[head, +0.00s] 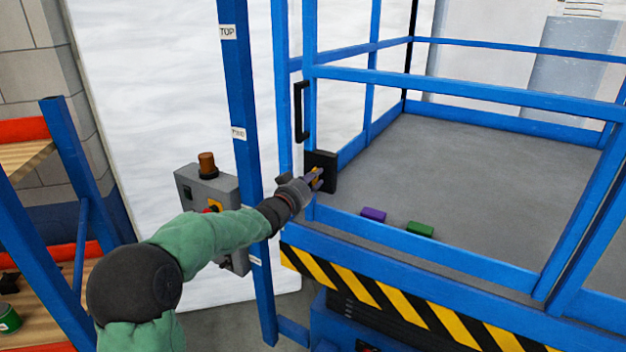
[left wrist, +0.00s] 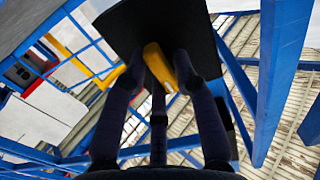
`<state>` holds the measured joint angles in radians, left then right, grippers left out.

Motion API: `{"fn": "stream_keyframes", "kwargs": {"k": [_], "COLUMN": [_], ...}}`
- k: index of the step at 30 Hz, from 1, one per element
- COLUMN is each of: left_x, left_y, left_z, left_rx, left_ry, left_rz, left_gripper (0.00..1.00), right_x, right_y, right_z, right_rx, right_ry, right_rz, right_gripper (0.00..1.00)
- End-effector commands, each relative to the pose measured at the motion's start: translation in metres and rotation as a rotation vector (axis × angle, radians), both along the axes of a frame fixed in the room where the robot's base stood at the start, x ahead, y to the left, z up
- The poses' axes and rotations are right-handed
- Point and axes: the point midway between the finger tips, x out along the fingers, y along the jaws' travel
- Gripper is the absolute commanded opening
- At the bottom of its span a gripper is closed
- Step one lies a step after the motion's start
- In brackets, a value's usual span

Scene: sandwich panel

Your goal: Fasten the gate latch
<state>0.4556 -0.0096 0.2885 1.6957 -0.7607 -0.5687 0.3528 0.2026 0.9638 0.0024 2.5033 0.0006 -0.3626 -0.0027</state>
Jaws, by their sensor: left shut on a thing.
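The gate latch is a black plate (head: 326,184) on the blue gate post, with a small yellow lever (head: 316,171) on its face. My left gripper (head: 314,181) reaches in from the left and is at the plate, shut on the yellow lever. In the left wrist view the dark fingers (left wrist: 160,70) stand around the yellow lever (left wrist: 156,58), with the black plate (left wrist: 118,24) behind it. The fingers partly hide the lever. Whether the latch is engaged cannot be told. My right gripper is not in view.
A black gate handle (head: 300,112) is above the latch. A grey control box (head: 190,187) with an amber lamp stands left of the blue upright (head: 238,100). Purple (head: 374,214) and green (head: 420,229) blocks lie on the grey platform floor (head: 460,170). Blue rails surround the platform.

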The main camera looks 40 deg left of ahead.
Motion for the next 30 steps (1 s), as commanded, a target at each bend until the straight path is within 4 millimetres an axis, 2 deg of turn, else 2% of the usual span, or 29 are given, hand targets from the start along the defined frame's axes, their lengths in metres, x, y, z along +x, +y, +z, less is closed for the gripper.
{"fn": "stream_keyframes", "kwargs": {"k": [3,4,5,6,16,20,23,30], "left_x": [0.001,0.001,0.001,0.001,-0.001,-0.009,-0.022,-0.066], "left_y": [-0.003,-0.003,-0.003,-0.003,-0.001,-0.001,-0.002,-0.006], "left_z": [-0.006,-0.006,-0.006,-0.005,-0.001,-0.001,-0.001,-0.001], "left_rx": [-0.007,-0.007,-0.007,-0.006,-0.001,-0.001,0.0,0.0], "left_ry": [0.009,0.009,0.008,0.009,0.002,0.002,0.002,0.002], "left_rz": [-0.004,-0.004,-0.004,-0.004,-0.001,0.0,0.001,0.001], "left_gripper": [0.0,0.34,0.43,0.46,0.46,0.46,0.46,0.46], "right_x": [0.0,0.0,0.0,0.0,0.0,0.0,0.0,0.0], "right_y": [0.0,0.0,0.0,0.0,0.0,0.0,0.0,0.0], "right_z": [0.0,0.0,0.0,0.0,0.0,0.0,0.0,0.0], "right_rx": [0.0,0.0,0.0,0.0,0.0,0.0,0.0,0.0], "right_ry": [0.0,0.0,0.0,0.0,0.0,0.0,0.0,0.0], "right_rz": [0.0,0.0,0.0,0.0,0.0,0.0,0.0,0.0], "right_gripper": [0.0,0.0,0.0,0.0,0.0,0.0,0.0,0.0]}}
